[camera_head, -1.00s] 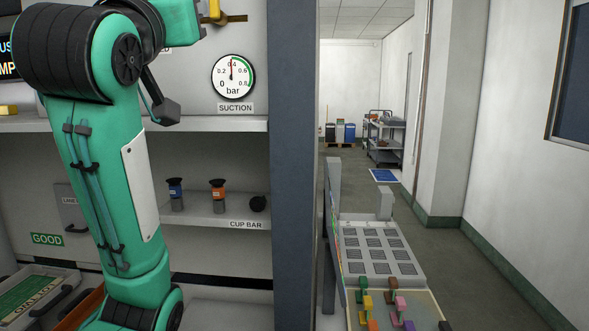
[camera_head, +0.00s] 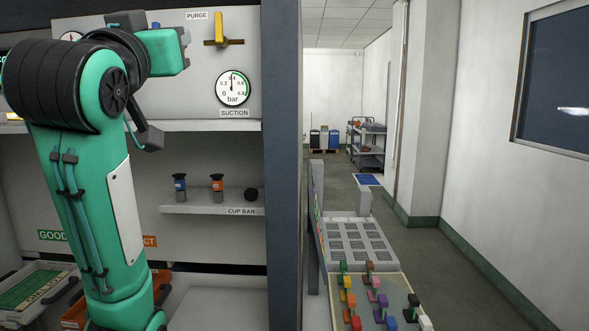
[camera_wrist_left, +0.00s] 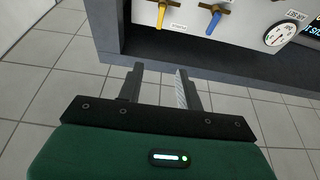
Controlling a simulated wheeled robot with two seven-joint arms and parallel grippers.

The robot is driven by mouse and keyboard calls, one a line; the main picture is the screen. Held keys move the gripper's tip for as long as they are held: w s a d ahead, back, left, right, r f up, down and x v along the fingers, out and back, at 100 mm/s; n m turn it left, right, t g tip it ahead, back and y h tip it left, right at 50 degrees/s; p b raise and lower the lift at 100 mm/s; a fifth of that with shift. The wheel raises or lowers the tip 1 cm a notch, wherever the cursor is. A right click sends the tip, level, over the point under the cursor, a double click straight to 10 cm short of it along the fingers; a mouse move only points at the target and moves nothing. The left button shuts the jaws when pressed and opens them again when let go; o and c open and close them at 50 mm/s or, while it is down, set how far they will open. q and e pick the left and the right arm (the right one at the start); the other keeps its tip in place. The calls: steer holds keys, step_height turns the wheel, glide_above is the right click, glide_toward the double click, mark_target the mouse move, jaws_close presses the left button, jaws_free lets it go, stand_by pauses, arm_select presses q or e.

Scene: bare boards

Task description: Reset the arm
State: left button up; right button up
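A large green jointed arm (camera_head: 92,230) with black ribbed joint covers fills the left of the head view. It stands upright and bends at a top joint (camera_head: 113,92); its lower end is cut off by the frame. I see no fingers on it. In the left wrist view my left gripper (camera_wrist_left: 160,70) is open and empty, with tiled floor between its fingers. A yellow lever (camera_wrist_left: 162,12), a blue lever (camera_wrist_left: 215,19) and a gauge (camera_wrist_left: 282,34) on a grey panel lie beyond the fingertips, apart from them. My right gripper is in neither view.
A panel carries a yellow PURGE lever (camera_head: 220,42) and a SUCTION gauge (camera_head: 233,88). Below, a CUP BAR shelf (camera_head: 200,209) holds small cups. A tray (camera_head: 40,290) sits lower left. A console with coloured knobs (camera_head: 375,300) stands right of a dark post (camera_head: 283,180). The corridor floor is open.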

arm_select(q)
steer(key=w+a+f+g, duration=0.15)
steer(key=w+f, duration=0.25)
steer(key=f, duration=0.7)
steer(key=w+f+g, duration=0.3)
steer(key=w+f, duration=0.1)
steer(key=f, duration=0.8)
step_height(320, 180, down, 25)
steer(key=s+a+g, duration=0.1)
steer(key=s+g, duration=0.2)
steer(key=g, duration=0.2)
steer(key=s+a+f+m+g, duration=0.1)
steer(key=s+f+g, duration=0.1)
steer(key=s+f, duration=0.65)
steer(key=s+a+f+g, duration=0.1)
steer(key=s+f+g, duration=0.3)
steer(key=f, duration=0.8)
steer(key=s+f+g, duration=0.2)
steer(key=s+f, duration=0.4)
steer(key=s, duration=0.4)
steer(key=s+f+g, duration=0.1)
steer(key=s+f, duration=0.4)
steer(key=s, duration=0.4)
step_height(320, 180, down, 30)
steer(key=m+g, duration=0.1)
steer(key=s+a+f, duration=0.2)
steer(key=s+f, duration=0.8)
steer(key=s+a+f+g, duration=0.1)
steer(key=s+f, duration=0.9)
steer(key=shift+a, duration=0.35)
